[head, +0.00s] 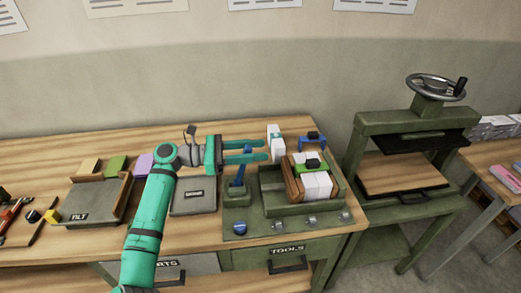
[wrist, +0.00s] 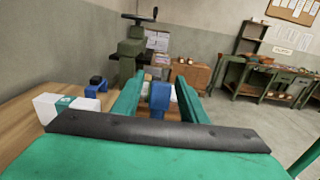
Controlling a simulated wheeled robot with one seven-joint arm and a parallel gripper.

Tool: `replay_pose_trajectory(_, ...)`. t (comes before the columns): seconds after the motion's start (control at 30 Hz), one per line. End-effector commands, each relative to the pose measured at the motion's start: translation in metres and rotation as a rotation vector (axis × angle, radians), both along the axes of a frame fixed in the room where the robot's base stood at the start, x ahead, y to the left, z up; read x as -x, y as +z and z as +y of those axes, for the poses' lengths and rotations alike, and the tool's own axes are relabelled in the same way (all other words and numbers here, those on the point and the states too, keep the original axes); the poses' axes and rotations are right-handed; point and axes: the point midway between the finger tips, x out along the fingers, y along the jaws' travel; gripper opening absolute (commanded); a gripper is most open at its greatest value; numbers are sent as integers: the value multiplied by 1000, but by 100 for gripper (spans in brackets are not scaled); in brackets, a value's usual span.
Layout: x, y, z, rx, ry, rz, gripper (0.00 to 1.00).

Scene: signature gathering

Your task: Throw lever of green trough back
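The green trough (head: 272,201) sits on the right part of the workbench, with pale blocks lying between wooden boards in it. A blue lever (head: 238,177) rises from a green box at the trough's left end and leans slightly right. My gripper (head: 264,151) reaches rightward over the lever's top, its two teal fingers apart. In the wrist view a blue piece (wrist: 160,97), apparently the lever's upper end, stands between the open fingers of my gripper (wrist: 160,104). Small gaps seem to show beside it. The fingers partly hide the lever top in the head view.
A white block (head: 273,142) and a blue bracket-shaped piece (head: 312,141) stand behind the trough. Knobs (head: 310,220) line its front. A green press (head: 408,150) stands to the right. A grey labelled plate (head: 193,201) and a tilted tray (head: 98,203) lie left.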

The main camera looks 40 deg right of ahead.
Motion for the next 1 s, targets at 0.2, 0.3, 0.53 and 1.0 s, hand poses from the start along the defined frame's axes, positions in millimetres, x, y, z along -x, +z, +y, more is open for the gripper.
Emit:
replay_pose_trajectory(0.2,8,0,-13,0,-1,1,39)
replay_pose_trajectory(0.3,9,0,-14,0,0,1,39)
replay_pose_trajectory(0.53,9,0,-14,0,0,1,30)
replay_pose_trajectory(1.0,6,2,-9,30,-1,20,0)
